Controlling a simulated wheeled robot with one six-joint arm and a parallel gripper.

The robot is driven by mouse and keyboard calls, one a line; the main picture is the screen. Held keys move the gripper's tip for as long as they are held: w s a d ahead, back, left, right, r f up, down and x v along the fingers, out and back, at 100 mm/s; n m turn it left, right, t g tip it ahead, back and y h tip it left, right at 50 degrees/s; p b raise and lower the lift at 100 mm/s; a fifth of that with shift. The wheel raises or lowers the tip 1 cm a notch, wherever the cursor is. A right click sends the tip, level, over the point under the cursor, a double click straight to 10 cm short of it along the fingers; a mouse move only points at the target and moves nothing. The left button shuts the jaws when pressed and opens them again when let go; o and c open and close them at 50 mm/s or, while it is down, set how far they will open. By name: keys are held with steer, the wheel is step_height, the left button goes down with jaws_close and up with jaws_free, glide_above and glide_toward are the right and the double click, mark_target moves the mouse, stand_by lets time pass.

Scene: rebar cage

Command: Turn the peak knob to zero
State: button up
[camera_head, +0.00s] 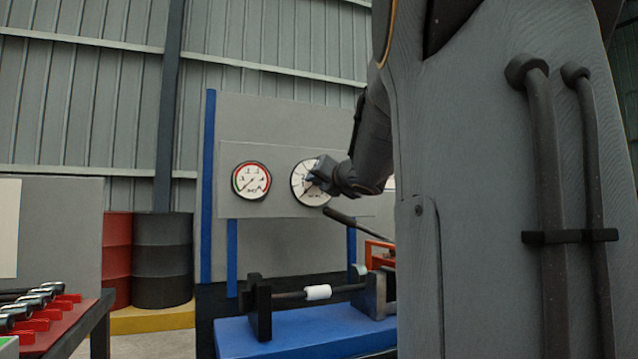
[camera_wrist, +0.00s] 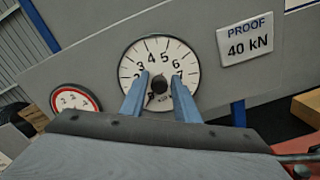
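The large white dial (camera_head: 299,184) is on the grey panel in the head view, partly hidden behind my gripper (camera_head: 322,178). In the wrist view the dial (camera_wrist: 128,66) shows numbers from about 3 to 7 along its top. A dark round knob (camera_wrist: 159,85) sits at its centre, with a dark pointer running down and left from it. My gripper (camera_wrist: 160,75) is open, with one blue finger on each side of the knob. I see a gap between the fingers and the knob, and cannot tell whether either finger touches it. The lower dial is partly covered by my gripper.
A smaller red-rimmed gauge (camera_head: 251,180) is left of the dial. A "PROOF 40 kN" sign (camera_wrist: 249,38) is to its right. Below stands a blue bench (camera_head: 300,330) with a bar in clamps and a dark lever (camera_head: 340,216). Drums (camera_head: 163,260) stand at left.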

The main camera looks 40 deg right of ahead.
steer(key=shift+o, duration=0.8)
steer(key=v, duration=0.7)
steer(key=shift+s+p, duration=0.35)
steer(key=shift+p, duration=0.05)
